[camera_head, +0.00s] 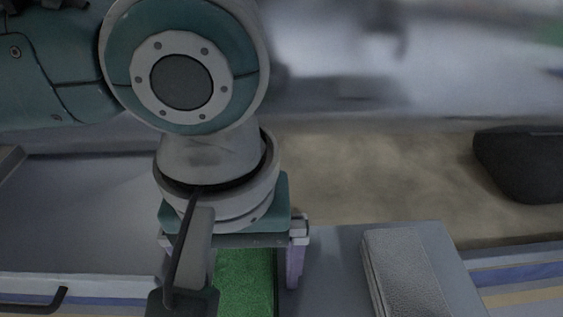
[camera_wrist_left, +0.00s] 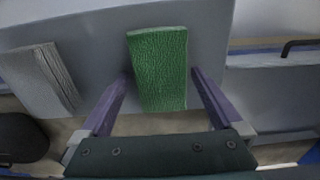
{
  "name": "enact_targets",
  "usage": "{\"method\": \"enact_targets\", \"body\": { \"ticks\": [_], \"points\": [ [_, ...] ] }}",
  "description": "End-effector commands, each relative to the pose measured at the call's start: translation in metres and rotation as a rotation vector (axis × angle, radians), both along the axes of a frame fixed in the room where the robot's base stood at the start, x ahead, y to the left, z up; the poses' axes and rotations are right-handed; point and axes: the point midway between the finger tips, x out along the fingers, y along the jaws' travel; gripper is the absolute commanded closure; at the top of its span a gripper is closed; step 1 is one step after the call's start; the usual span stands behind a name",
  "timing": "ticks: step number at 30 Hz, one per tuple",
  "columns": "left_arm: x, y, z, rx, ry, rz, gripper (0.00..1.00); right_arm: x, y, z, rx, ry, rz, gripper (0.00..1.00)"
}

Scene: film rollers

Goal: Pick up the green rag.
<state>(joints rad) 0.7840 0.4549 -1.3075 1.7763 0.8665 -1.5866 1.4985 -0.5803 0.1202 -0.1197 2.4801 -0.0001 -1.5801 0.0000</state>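The green rag (camera_wrist_left: 158,70) is a flat textured rectangle lying on a grey surface. In the left wrist view it sits between the two purple fingers of my left gripper (camera_wrist_left: 160,88), with a gap visible on each side near the fingertips. In the head view part of the green rag (camera_head: 243,280) shows below my left gripper (camera_head: 232,268), and the wrist and its camera mount hide the rest. The left gripper is open and points down over the rag. My right gripper is not in either view.
A grey folded cloth or block (camera_head: 402,275) lies to the right of the rag on the same grey surface (camera_head: 330,270). A dark rounded object (camera_head: 525,160) is at the far right. A grey tray-like surface (camera_head: 85,215) with a dark handle (camera_head: 45,302) is at left.

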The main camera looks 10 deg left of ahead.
Motion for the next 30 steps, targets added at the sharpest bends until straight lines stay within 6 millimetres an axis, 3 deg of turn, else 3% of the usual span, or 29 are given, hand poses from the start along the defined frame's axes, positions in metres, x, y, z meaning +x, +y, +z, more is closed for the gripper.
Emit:
{"method": "enact_targets", "body": {
  "ticks": [2, 19, 30],
  "points": [
    [0.0001, 0.0000, 0.0005, 0.000, 0.000, 0.000, 0.09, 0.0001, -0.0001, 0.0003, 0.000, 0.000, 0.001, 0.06],
    [-0.0002, -0.0001, 0.0004, 0.000, 0.000, 0.000, 0.73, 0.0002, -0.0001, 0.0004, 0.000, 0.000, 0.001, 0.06],
    [-0.0002, -0.0002, 0.0089, 0.000, 0.000, 0.000, 0.74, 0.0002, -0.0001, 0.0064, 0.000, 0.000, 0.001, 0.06]
  ]
}}
